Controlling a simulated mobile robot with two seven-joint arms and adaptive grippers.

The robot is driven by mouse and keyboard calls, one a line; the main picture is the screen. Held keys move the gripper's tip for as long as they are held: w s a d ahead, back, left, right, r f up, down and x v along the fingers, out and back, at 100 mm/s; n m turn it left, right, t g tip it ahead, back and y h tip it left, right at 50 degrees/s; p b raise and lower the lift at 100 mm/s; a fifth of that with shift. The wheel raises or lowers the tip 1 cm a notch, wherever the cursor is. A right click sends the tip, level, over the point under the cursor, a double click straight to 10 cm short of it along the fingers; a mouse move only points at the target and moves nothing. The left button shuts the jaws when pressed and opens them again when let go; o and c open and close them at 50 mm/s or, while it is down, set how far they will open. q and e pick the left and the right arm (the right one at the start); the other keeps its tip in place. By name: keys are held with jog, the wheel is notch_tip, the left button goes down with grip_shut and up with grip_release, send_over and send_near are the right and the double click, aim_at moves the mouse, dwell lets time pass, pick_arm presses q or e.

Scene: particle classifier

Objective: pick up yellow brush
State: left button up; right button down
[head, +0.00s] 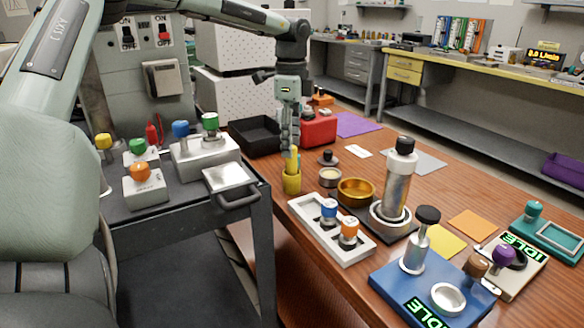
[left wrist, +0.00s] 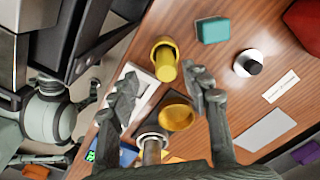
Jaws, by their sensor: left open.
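The yellow brush (head: 293,158) stands upright in a small yellow cup (head: 291,184) near the table's left edge. My left gripper (head: 289,151) points down just above and around the top of the brush in the head view. In the left wrist view, its two fingers (left wrist: 160,72) are spread apart. The brush (left wrist: 166,71) shows end-on between the fingertips, with the cup (left wrist: 161,45) behind it. Nothing is gripped. I cannot tell whether a finger touches the brush. My right gripper is in neither view.
A brass bowl (head: 356,191) and a small round tin (head: 330,177) stand close to the right of the cup. A black tray (head: 257,136) and a red case (head: 319,130) lie behind. A dark cart (head: 190,197) stands left of the table. A tall cylinder (head: 397,185) rises farther right.

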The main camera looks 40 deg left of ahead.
aim_at(292, 159)
pick_arm(q)
jog(key=f, duration=0.1)
jog(key=f+b, duration=0.1)
jog(key=f, duration=0.3)
jog(key=shift+w+a+f, duration=0.2)
jog(key=shift+w+a, duration=0.05)
jog(key=shift+w, duration=0.1)
jog(key=shift+f, duration=0.15)
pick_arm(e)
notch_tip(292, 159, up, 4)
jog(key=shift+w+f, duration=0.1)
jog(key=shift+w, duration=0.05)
pick_arm(q)
jog(key=shift+c, duration=0.5)
grip_shut()
